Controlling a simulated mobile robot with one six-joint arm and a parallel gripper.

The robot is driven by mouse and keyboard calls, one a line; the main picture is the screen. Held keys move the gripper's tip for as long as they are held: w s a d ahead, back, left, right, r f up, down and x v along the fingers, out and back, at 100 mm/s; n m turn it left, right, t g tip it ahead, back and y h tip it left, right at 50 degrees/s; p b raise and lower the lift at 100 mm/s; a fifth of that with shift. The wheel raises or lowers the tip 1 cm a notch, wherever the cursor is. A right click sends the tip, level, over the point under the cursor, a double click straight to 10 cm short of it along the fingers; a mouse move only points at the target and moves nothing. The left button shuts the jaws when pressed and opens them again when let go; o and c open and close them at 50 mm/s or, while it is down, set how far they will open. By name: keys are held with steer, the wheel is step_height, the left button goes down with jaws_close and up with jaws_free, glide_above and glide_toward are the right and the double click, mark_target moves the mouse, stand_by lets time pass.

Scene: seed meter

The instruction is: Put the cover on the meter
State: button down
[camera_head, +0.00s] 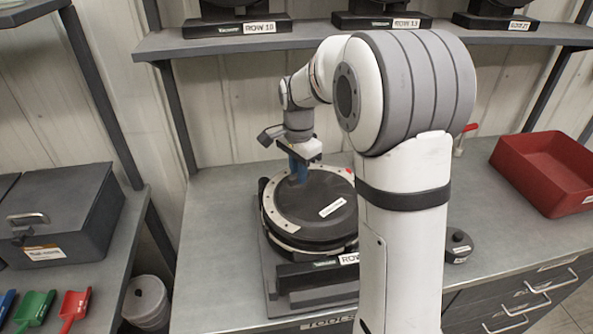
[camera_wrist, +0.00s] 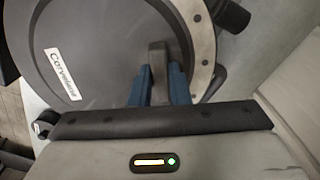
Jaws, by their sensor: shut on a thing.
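The cover (camera_head: 318,208) is a dark disc with a white label, and it also fills the upper left of the wrist view (camera_wrist: 95,60). It lies over the meter, whose pale drilled ring (camera_head: 275,218) shows along the cover's left and far edge; the ring also shows in the wrist view (camera_wrist: 203,45). I cannot tell whether the cover is fully seated. My gripper (camera_head: 298,168) points down near the cover's far left edge. Its blue fingers (camera_wrist: 159,85) are shut on the cover's grey upright tab (camera_wrist: 158,62). My arm hides the meter's right side.
The meter stands on a dark base on the grey bench. A small dark round knob (camera_head: 459,246) and a red bin (camera_head: 548,172) are to the right. A shelf (camera_head: 300,42) with several black units runs behind. A dark case (camera_head: 60,215) and coloured scoops (camera_head: 37,308) are left.

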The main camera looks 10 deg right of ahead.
steer(key=shift+f+b, duration=0.5)
steer(key=shift+f, duration=0.45)
stand_by(1.9)
steer(key=c, duration=1.3)
jaws_free()
steer(key=shift+c, duration=0.3)
steer(key=shift+r+p, duration=3.5)
steer(key=shift+r, duration=1.3)
